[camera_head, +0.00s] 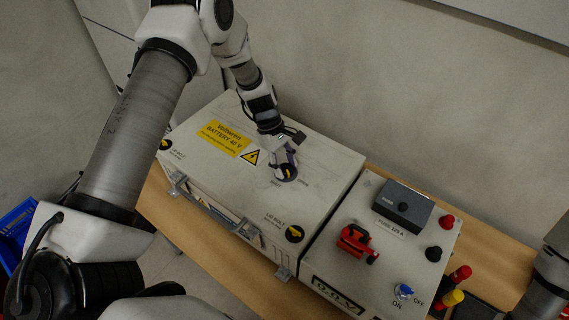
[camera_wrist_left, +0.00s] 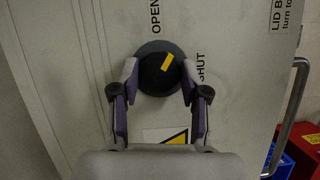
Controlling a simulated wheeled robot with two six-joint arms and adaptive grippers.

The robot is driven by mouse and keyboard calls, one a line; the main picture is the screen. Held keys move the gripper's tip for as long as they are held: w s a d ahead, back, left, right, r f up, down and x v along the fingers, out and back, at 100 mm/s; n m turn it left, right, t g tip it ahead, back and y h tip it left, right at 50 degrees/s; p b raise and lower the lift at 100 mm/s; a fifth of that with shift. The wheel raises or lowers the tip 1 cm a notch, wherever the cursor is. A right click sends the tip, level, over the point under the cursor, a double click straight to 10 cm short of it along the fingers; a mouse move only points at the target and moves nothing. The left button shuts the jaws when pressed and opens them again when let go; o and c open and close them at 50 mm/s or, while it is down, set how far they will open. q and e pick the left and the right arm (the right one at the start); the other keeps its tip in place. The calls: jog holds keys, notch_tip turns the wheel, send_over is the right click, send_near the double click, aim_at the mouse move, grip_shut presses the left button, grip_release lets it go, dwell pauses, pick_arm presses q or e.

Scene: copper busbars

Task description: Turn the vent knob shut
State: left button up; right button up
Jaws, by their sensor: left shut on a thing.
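The vent knob (camera_wrist_left: 158,76) is a round black knob with a yellow mark, on a grey round base on the light lid. In the left wrist view, OPEN is printed above it and SHUT to its right. The yellow mark points up and right, between the two words. My left gripper (camera_wrist_left: 160,70) has one finger on each side of the knob and is shut on it. In the head view, my left gripper (camera_head: 284,163) reaches down onto the knob and partly hides it. My right gripper is not in view; part of my right arm shows at the right edge.
The knob sits on the battery box (camera_head: 325,165), which has yellow labels and black lid bolts (camera_head: 294,233). To its right, a panel holds a grey fuse block (camera_head: 403,205), a red device (camera_head: 357,243) and a blue switch (camera_head: 403,291). Blue crate (camera_head: 14,232) stands far left.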

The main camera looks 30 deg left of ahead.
pick_arm(q)
jog(key=m+g, duration=0.1)
jog(key=m, duration=0.2)
jog(key=m+g+y+b, duration=0.1)
jog(key=m, duration=0.2)
jog(key=shift+d+f+m, duration=0.15)
jog(key=shift+f+m, duration=0.05)
jog(key=shift+m, duration=0.1)
jog(key=m+y, duration=0.1)
jog(key=m, duration=0.1)
jog(key=m+g+b, duration=0.1)
jog(key=m, duration=0.1)
jog(key=shift+m+y, duration=0.4)
jog(key=o, duration=1.1)
jog(key=shift+w, duration=0.1)
jog(key=shift+o, duration=0.2)
jog(key=shift+r, duration=0.1)
jog(key=v, duration=1.2)
jog(key=shift+w, duration=0.2)
